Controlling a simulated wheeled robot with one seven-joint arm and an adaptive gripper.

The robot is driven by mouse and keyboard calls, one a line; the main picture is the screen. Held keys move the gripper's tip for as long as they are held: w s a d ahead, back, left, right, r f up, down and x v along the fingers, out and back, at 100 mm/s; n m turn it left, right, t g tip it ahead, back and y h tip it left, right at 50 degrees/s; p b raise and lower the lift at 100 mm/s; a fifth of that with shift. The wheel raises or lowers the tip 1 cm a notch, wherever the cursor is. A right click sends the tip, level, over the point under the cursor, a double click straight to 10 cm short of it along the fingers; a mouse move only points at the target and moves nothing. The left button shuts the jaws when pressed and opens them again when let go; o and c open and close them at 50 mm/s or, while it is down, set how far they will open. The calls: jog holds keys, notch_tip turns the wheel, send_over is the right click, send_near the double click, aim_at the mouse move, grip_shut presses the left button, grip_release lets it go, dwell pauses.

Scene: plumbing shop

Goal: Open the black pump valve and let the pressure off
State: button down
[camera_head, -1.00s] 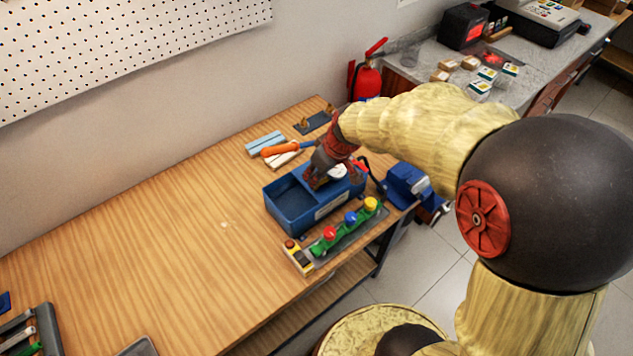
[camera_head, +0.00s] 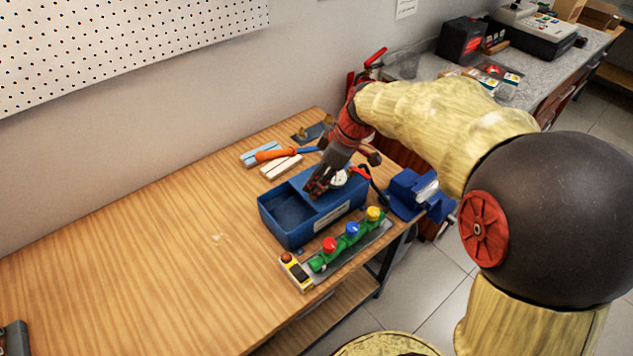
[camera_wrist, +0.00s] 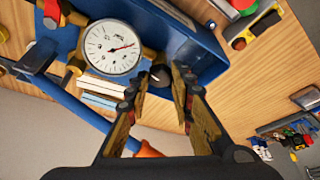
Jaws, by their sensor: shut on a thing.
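The blue test pump (camera_head: 283,228) is a tank on the wooden bench. Its round white gauge (camera_head: 340,180) shows large in the wrist view (camera_wrist: 112,46), with a red needle pointing right and slightly up; its figures are too small to read. My gripper (camera_head: 318,190) reaches down over the tank's middle, beside the gauge. In the wrist view its fingers (camera_wrist: 165,78) are close together at the brass fitting, on a small dark piece, which I take for the black pump valve (camera_wrist: 161,75); the fingers mostly hide it. A red handle (camera_head: 361,171) stands past the gauge.
The pump's blue lever with orange grip (camera_head: 275,154) extends behind the tank, near pale blocks (camera_head: 281,168). A manifold with red, blue and yellow knobs (camera_head: 350,243) lies in front. A blue vise (camera_head: 415,193) stands at right.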

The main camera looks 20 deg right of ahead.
dwell(0.3)
jog(key=c, duration=1.8)
grip_release()
jog(key=shift+d+r, duration=0.1)
jog(key=v, duration=1.1)
jog(key=shift+s+d+r, duration=0.1)
jog(key=shift+r, duration=0.3)
